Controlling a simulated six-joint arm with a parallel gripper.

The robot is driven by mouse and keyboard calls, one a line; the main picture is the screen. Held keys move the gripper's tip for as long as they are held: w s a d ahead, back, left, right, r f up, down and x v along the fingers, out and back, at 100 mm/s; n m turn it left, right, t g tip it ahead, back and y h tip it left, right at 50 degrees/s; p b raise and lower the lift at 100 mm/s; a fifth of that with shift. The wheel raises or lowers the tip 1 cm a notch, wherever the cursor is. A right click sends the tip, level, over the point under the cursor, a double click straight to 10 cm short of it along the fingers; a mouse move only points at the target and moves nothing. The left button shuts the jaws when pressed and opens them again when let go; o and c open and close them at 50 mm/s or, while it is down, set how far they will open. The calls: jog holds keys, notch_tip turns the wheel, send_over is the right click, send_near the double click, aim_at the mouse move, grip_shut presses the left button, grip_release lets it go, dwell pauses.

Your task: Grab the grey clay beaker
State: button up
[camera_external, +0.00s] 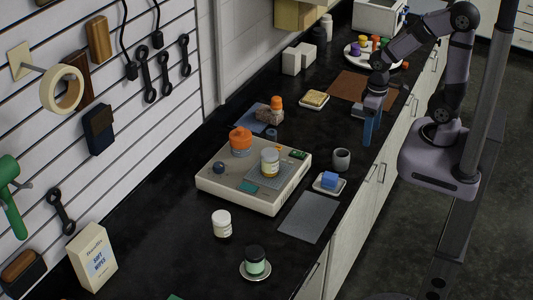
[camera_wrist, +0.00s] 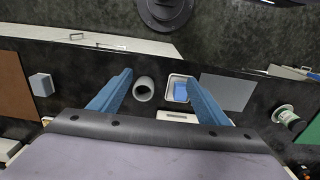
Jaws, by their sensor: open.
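The grey clay beaker (camera_external: 341,159) stands upright on the black counter near its front edge. In the wrist view the beaker (camera_wrist: 143,88) shows its round, dark mouth and lies between my two blue fingers in the picture. My gripper (camera_external: 368,131) is open and empty, with its blue fingers pointing down. In the outside view it is above and to the right of the beaker, apart from it. In the wrist view my gripper (camera_wrist: 160,76) has a wide gap between its fingertips.
A white dish (camera_external: 342,189) with a blue sponge (camera_external: 329,180) sits close beside the beaker. A large pale scale (camera_external: 228,192) with jars on it stands to the left. A grey mat (camera_external: 308,217) lies nearer the camera. A brown mat (camera_external: 348,87) lies behind.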

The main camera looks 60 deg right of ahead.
aim_at(341, 160)
jog(key=shift+m+g, duration=0.4)
jog(key=shift+g, duration=0.3)
jog(key=f+b, duration=0.3)
jog(key=f, duration=0.1)
jog(key=w+d+f+b, duration=0.1)
jog(key=f+b, duration=0.3)
jog(key=f, duration=0.1)
jog(key=w+d+f+b, duration=0.1)
jog(key=f+b, duration=0.2)
jog(key=f, duration=0.1)
jog(key=shift+w+f, duration=0.15)
jog(key=shift+f, duration=0.15)
jog(key=w, duration=0.2)
jog(key=w+f+b, duration=0.1)
jog(key=shift+d, duration=0.25)
jog(key=w+r, duration=0.1)
jog(key=w, duration=0.1)
jog(key=w+r+n+t, duration=0.1)
jog(key=w, duration=0.1)
jog(key=w+r+n, duration=0.1)
jog(key=w, duration=0.1)
jog(key=shift+d+p, duration=0.3)
jog(key=shift+p, duration=0.05)
jog(key=shift+n, duration=0.8)
jog(key=shift+s+d+f+p, duration=0.1)
jog(key=shift+f+p, duration=0.5)
jog(key=shift+f, duration=1.2)
jog(key=shift+s+d+f+p, duration=0.1)
jog(key=shift+f+p, duration=0.5)
jog(key=shift+f, duration=1.15)
